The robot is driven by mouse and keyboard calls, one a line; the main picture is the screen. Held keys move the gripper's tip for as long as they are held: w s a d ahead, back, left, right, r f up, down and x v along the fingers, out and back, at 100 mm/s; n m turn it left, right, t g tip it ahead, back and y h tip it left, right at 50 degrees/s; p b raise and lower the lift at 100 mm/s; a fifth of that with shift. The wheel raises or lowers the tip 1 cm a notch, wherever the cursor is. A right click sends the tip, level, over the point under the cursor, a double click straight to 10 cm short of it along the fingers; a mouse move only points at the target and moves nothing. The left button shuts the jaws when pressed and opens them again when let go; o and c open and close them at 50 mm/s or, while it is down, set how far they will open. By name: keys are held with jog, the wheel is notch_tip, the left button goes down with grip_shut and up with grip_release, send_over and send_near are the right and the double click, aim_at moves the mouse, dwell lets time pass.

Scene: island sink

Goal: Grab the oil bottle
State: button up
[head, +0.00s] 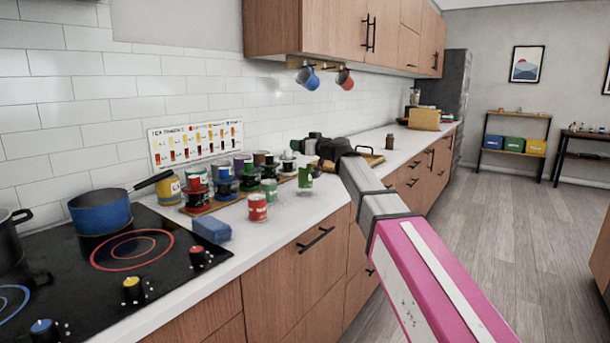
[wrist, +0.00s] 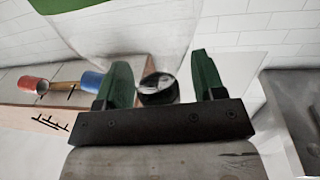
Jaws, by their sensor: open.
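A clear bottle with a dark round cap (wrist: 158,88) and a green patch (wrist: 75,4) shows in the wrist view, which looks upside down. In the head view, its green label seems to show (head: 305,178) near the counter's front edge, below my gripper. My gripper (head: 303,146) is open. Its two green fingers stand on either side of the cap in the wrist view (wrist: 160,82), with gaps between them and the cap. The clear glass is hard to make out in the head view.
Several coloured cans and jars (head: 258,207) crowd the counter to the left. A blue pot (head: 100,212) sits on the black stove. A blue box (head: 211,229) lies near the front edge. Two mugs (head: 308,77) hang under the upper cabinets. The floor at right is clear.

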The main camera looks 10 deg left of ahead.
grip_shut()
jog(key=shift+r, duration=0.1)
